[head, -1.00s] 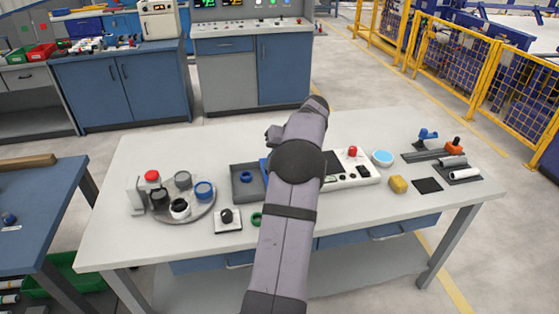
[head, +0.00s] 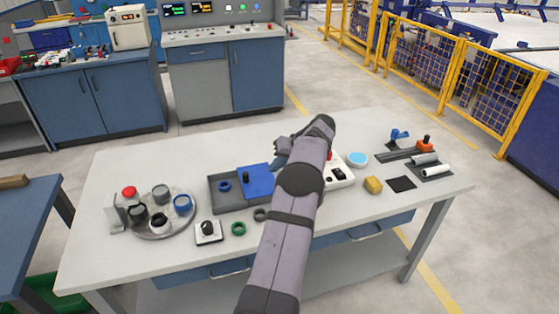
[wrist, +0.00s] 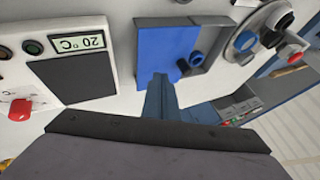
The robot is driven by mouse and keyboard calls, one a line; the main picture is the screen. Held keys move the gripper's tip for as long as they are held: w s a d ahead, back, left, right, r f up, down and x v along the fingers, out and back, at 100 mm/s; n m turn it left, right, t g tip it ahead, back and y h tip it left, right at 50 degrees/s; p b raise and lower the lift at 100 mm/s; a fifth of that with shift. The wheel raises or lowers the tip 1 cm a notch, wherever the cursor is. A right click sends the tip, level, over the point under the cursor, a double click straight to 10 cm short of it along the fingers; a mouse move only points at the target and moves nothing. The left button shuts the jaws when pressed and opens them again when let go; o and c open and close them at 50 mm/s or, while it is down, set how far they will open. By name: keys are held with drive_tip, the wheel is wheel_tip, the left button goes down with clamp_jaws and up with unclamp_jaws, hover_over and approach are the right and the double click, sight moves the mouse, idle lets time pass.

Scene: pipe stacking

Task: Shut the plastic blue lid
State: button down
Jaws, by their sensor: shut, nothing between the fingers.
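The blue lid (head: 259,180) is a flat plate over the right part of a grey open box (head: 214,201). The box's left part is uncovered, and a blue ring (head: 224,186) shows inside. My gripper (head: 279,162) is shut and empty, just right of the lid's far right corner. In the wrist view, the shut fingers (wrist: 160,78) point at the lid's near edge, and the lid (wrist: 165,48) and the box (wrist: 216,62) both show. I cannot tell whether the fingertips touch the lid. My arm hides part of the area right of the box.
A white panel (head: 341,178) with a red button and a display (wrist: 78,44) stands right of my gripper. A round tray (head: 152,235) with several cups is on the left.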

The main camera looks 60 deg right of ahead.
sight(257, 183)
drive_tip(key=p+x, duration=0.1)
drive_tip(key=x, duration=0.3)
drive_tip(key=shift+w+f, duration=0.25)
drive_tip(key=shift+w, duration=0.05)
drive_tip(key=shift+w+a+p, duration=0.35)
drive_tip(key=shift+w+p, duration=0.15)
drive_tip(key=shift+w, duration=0.1)
drive_tip(key=shift+w+a+p, duration=0.4)
drive_tip(key=shift+w+p, duration=0.05)
drive_tip(key=shift+w, duration=0.15)
drive_tip(key=shift+w+a+f, duration=0.25)
drive_tip(key=shift+w+a, duration=0.1)
drive_tip(key=shift+w, duration=0.2)
drive_tip(key=shift+w, duration=0.1)
drive_tip(key=w+a+b, duration=0.5)
drive_tip(key=w+a, duration=0.3)
drive_tip(key=shift+a+f, duration=0.1)
drive_tip(key=shift+a, duration=0.05)
drive_tip(key=shift+w+a, duration=0.25)
drive_tip(key=shift+w, duration=0.05)
